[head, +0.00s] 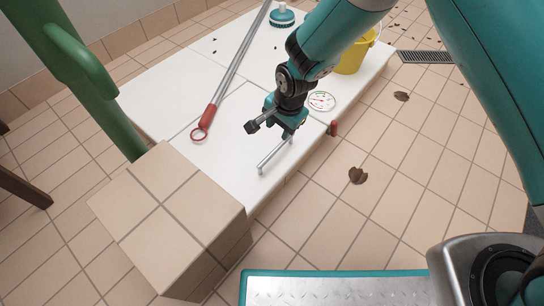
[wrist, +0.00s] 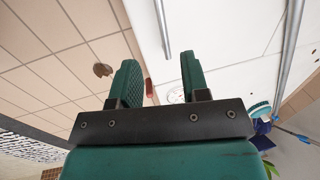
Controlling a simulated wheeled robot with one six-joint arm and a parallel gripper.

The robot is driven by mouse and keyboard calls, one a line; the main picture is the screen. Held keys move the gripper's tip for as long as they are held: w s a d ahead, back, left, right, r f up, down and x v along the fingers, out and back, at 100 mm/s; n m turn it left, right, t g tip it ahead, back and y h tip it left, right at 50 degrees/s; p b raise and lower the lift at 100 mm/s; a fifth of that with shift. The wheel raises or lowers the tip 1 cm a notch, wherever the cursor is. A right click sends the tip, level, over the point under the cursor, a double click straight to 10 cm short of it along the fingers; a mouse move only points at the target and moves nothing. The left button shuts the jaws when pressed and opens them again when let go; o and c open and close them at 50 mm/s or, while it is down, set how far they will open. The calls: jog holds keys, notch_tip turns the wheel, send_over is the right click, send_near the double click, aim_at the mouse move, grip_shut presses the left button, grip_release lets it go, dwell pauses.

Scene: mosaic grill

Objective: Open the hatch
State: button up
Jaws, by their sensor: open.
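The hatch (head: 235,150) is a white panel set in a low white surface, with thin seams around it. A straight metal bar handle (head: 275,156) stands on it near the right edge; the bar also shows in the wrist view (wrist: 162,30). My gripper (head: 289,131) is over the far end of the bar. In the wrist view its two green fingers (wrist: 158,68) are apart, with nothing held between them. The bar appears beyond the fingertips, in line with the gap. I cannot tell whether a finger touches it.
A small red knob (head: 333,128) is on the surface's right side, near a round gauge (head: 321,101). A red-ended pole (head: 208,117) lies across the white top. A yellow bucket (head: 350,58) stands behind my arm. A tiled block (head: 165,220) adjoins the near end. Tiled floor is at right.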

aim_at(271, 154)
jog(key=f+b, duration=0.2)
jog(key=f, duration=0.2)
jog(key=w+a+f+b, duration=0.1)
jog(key=f+b, duration=0.2)
jog(key=f, duration=0.2)
jog(key=a+f+b, duration=0.1)
jog(key=f+b, duration=0.1)
jog(key=f, duration=0.3)
jog(key=shift+w+a+f, duration=0.1)
jog(key=shift+w+f, duration=0.15)
jog(key=shift+w, duration=0.1)
grip_shut()
jog(key=shift+r, duration=0.1)
